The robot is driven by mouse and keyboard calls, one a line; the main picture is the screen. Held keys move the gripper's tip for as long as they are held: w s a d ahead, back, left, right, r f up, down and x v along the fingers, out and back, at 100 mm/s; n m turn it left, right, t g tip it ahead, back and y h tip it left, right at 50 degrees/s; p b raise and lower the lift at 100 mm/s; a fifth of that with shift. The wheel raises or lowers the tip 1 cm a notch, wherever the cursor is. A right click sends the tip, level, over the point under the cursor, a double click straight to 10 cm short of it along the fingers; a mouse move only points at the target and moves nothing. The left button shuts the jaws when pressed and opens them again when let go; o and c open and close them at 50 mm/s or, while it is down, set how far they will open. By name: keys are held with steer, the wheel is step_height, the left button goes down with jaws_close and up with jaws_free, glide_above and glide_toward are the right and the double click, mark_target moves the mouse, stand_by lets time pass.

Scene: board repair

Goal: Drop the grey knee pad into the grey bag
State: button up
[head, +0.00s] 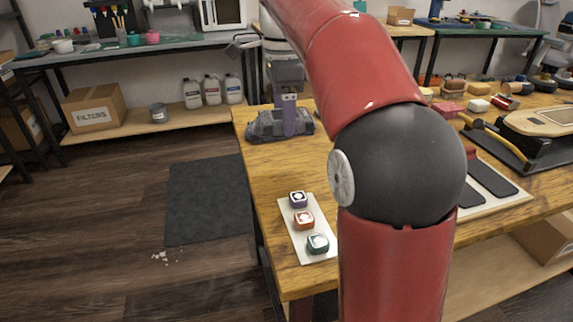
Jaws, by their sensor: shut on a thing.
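My gripper (289,98) is over the left back part of the wooden workbench, pointing down. It is shut on a narrow grey-purple piece (289,122), which looks like the grey knee pad seen edge-on. The pad hangs down in front of or into a low, dark grey item (262,126) that looks like the grey bag, lying on the bench. I cannot tell whether the pad touches the bag or how far inside it is. The bag's opening is not clear at this size.
A pale board (288,228) with three coloured buttons lies at the workbench's (265,165) left edge. My arm hides the bench's middle. Blocks, a yellow-handled tool and a black tray (492,150) crowd the right. A dark mat (205,200) lies on the floor at left.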

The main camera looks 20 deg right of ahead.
mark_target(284, 169)
step_height(284, 169, down, 10)
steer(key=shift+r+b, duration=0.2)
steer(key=shift+b, duration=0.35)
steer(key=shift+f, duration=0.15)
steer(key=o, duration=1.1)
steer(key=shift+f+b, duration=0.15)
steer(key=shift+b, duration=0.2)
